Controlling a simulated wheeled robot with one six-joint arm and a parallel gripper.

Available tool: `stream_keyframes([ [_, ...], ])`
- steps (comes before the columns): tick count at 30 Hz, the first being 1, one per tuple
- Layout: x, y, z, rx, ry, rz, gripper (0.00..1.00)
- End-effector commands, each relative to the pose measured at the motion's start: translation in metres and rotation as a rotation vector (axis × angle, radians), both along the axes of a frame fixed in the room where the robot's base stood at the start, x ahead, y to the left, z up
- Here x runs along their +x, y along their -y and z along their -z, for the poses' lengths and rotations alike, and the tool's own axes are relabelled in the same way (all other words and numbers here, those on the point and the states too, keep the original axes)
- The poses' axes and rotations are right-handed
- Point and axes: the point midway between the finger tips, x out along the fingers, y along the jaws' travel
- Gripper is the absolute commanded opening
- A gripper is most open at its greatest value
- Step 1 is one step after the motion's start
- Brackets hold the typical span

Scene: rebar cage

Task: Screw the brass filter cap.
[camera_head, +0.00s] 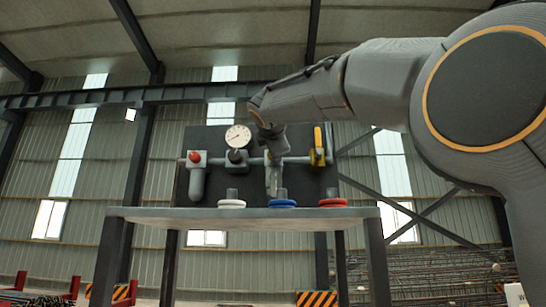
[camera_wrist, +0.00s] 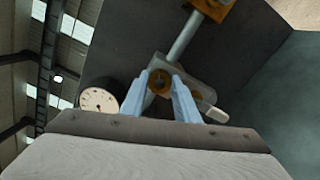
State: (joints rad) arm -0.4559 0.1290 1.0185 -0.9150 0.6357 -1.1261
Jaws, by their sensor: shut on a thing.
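The brass filter cap (camera_wrist: 158,86) shows as a brass ring with a dark centre in the wrist view. My gripper (camera_wrist: 163,76) has its two pale blue fingers shut on it, one on each side. The cap is at the grey filter body (camera_wrist: 192,72); I cannot tell how far it is threaded. In the head view my gripper (camera_head: 272,132) is at the top of the filter (camera_head: 274,178) on the dark panel, and the cap is hidden there.
A round gauge (camera_head: 238,136) is left of the filter. A red-knobbed unit (camera_head: 196,172) is farther left, and a yellow-handled valve (camera_head: 318,146) is to the right. Below, a grey table (camera_head: 160,213) holds white (camera_head: 231,204), blue (camera_head: 282,203) and red (camera_head: 333,202) discs.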

Motion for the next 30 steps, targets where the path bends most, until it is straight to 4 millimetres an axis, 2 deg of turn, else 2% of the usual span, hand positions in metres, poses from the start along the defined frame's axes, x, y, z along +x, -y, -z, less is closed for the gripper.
stream_keyframes([
  [30, 0.0009, -0.0009, 0.0058, 0.961, 0.032, 0.000, 0.06],
])
